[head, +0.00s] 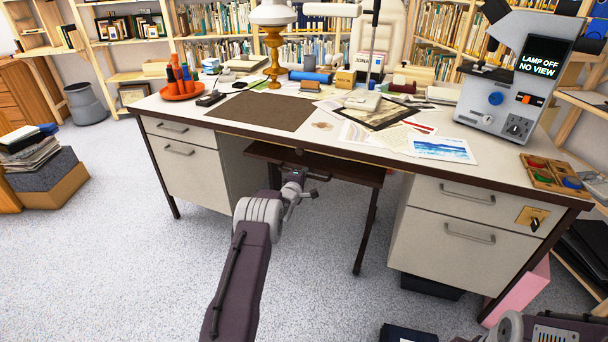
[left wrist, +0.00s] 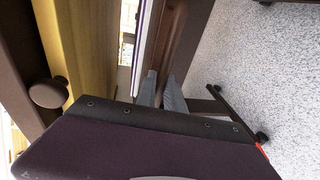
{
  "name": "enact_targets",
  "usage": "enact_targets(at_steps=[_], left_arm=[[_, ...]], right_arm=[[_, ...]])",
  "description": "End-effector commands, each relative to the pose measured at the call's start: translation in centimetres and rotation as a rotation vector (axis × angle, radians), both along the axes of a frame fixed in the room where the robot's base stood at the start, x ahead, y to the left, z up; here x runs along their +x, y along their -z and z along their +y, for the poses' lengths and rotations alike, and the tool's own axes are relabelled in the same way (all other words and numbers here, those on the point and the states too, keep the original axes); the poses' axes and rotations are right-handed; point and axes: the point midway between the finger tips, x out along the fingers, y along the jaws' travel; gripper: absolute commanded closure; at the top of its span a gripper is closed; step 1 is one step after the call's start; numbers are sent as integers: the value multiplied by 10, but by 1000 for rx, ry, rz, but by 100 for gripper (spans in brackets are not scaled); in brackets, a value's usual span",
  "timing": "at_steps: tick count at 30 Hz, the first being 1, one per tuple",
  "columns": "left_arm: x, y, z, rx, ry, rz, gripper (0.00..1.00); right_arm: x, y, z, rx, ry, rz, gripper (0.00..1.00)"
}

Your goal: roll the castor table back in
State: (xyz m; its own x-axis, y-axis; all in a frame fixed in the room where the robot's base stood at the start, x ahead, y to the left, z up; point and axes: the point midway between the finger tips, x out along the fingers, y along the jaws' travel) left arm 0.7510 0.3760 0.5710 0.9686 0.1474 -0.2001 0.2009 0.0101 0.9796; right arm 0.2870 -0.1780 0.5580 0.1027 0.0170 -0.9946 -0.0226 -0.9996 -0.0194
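The castor table (head: 318,171) is a small dark brown table in the desk's kneehole, its front part sticking out below the desktop edge. A thin dark leg (head: 366,232) reaches the carpet. My left gripper (head: 303,186) is at its front edge. In the left wrist view, the two grey fingers (left wrist: 161,88) stand a little apart on either side of a dark brown edge (left wrist: 188,35) that looks like the table's. Whether they press on it I cannot tell. Dark castors (left wrist: 262,137) show on the floor there. My right gripper is out of view; part of my right arm shows at bottom right.
The cream desk (head: 470,215) has drawer pedestals either side of the kneehole. Its top is crowded with a lamp (head: 274,45), prints (head: 440,148) and a grey device (head: 505,95). Carpet in front is mostly clear.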

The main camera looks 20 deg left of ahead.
Motion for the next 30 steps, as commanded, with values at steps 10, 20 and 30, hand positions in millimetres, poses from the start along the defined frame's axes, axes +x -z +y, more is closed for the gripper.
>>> enact_targets(at_steps=[10,20,30], left_arm=[[0,0,0,0,0,-2,100],[0,-1,0,0,0,-2,66],[-9,-4,-1,0,1,2,66]], right_arm=[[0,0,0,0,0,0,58],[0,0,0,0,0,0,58],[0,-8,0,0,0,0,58]])
